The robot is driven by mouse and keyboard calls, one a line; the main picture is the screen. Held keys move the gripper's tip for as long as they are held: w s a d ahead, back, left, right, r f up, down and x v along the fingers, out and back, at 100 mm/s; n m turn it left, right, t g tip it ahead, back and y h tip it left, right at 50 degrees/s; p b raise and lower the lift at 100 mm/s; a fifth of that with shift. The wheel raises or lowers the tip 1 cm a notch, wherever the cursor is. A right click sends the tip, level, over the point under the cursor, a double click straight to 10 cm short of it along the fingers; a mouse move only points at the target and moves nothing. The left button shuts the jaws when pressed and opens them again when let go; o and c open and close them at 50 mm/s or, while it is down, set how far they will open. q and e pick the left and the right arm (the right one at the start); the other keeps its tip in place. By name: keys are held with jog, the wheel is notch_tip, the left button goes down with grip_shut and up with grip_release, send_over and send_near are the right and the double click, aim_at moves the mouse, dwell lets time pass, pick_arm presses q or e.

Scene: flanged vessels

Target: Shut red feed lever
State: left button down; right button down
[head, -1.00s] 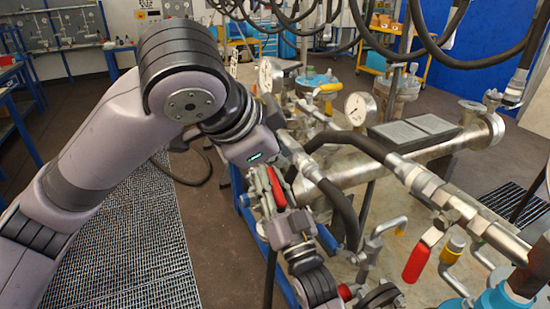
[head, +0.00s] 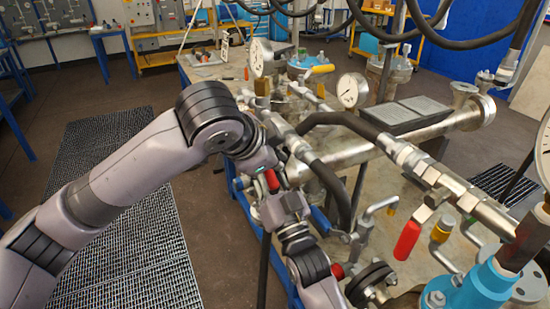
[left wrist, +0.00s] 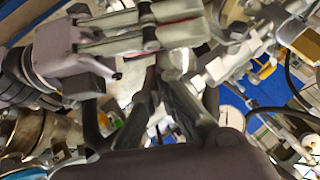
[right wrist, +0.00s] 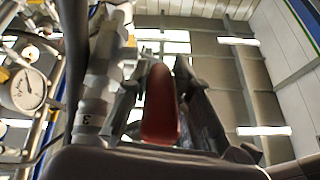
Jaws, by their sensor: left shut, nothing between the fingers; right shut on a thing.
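A red lever (head: 272,181) sits on the pipework in the middle of the head view, mostly covered by my grippers. My right gripper (head: 279,198) is shut around it. The red handle (right wrist: 160,105) shows between the dark fingers in the right wrist view. My left gripper (head: 272,160) is just above it in the head view, shut and empty. In the left wrist view its fingers (left wrist: 160,80) are close together, with my right gripper (left wrist: 145,35) and a thin red strip beyond. A second red handle (head: 407,240) hangs free at the right.
Pressure gauges (head: 352,91) and a black hose (head: 340,120) stand close behind the grippers. A yellow handle (head: 442,230), a red knob (head: 337,271) and a blue fitting (head: 470,290) are at the right. Floor grating (head: 120,220) lies left of the table.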

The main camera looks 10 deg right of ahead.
pick_arm(q)
jog(key=shift+f, duration=0.1)
pick_arm(e)
jog(key=shift+f, duration=0.15)
pick_arm(q)
jog(key=shift+w+a+f, duration=0.15)
jog(key=shift+w+f, duration=0.05)
jog(key=shift+f, duration=0.55)
pick_arm(e)
jog(key=shift+d, duration=0.1)
jog(key=c, duration=1.7)
grip_release()
pick_arm(q)
jog(key=shift+a, duration=0.15)
pick_arm(e)
jog(key=shift+o, duration=1.4)
jog(key=shift+r, duration=0.25)
pick_arm(q)
jog(key=shift+r, duration=0.1)
pick_arm(e)
jog(key=shift+s+f, duration=0.1)
